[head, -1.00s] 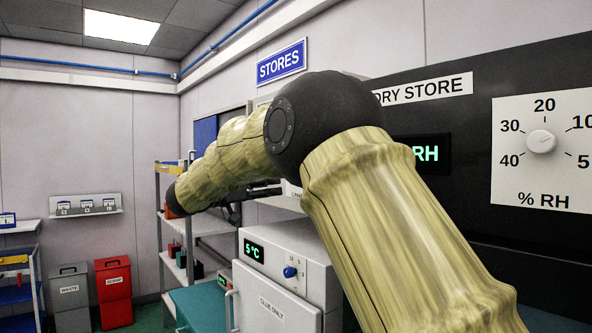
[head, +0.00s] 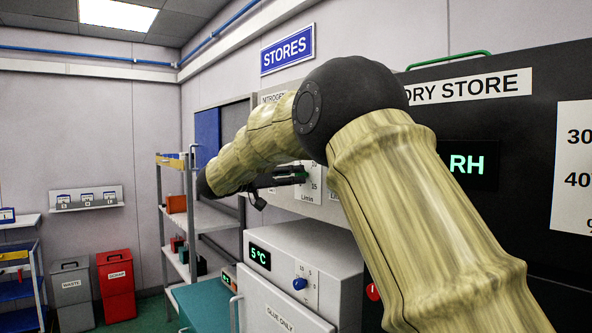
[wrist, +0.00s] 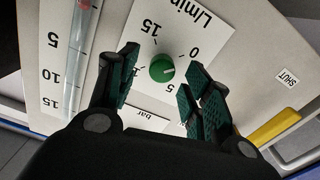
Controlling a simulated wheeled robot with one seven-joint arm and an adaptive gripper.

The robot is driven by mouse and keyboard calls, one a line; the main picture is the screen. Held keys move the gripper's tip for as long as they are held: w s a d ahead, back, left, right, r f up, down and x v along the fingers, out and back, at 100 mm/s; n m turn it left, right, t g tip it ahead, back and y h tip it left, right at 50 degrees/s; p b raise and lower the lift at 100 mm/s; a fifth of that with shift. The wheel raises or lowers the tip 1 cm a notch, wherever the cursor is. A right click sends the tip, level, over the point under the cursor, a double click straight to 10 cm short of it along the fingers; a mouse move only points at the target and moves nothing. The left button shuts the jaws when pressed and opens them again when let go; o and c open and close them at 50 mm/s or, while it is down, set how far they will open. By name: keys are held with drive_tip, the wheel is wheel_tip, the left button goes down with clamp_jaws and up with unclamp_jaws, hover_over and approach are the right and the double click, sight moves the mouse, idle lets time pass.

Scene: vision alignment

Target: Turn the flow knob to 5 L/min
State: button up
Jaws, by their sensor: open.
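The green flow knob (wrist: 162,69) sits on a white L/min dial plate (wrist: 205,22), which appears upside down in the wrist view. Its numbers 0, 5 and 15 are readable. A small pale mark shows on the knob's right side; its exact reading is hard to tell. My gripper (wrist: 158,78) is open, with one finger on each side of the knob and visible gaps between; its depth from the panel is unclear. In the head view my gripper (head: 282,178) is in front of the nitrogen panel (head: 335,205), and the knob is hidden.
A flow tube (wrist: 80,50) with a red float stands beside the dial. A yellow lever (wrist: 275,127) and a SHUT label (wrist: 287,77) are on the other side. A white glue cabinet (head: 300,275) is below, and shelving (head: 210,218) is left.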

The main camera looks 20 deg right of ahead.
sight(298, 175)
drive_tip(key=shift+w+d+r+p, duration=0.15)
drive_tip(key=shift+w+d+p, duration=0.25)
drive_tip(key=shift+d, duration=0.2)
drive_tip(key=shift+x, duration=0.8)
drive_tip(key=shift+s+a, duration=0.1)
drive_tip(key=shift+a, duration=0.15)
drive_tip(key=c, duration=1)
drive_tip(key=shift+a, duration=0.15)
drive_tip(key=shift+c, duration=0.2)
drive_tip(key=shift+m, duration=0.3)
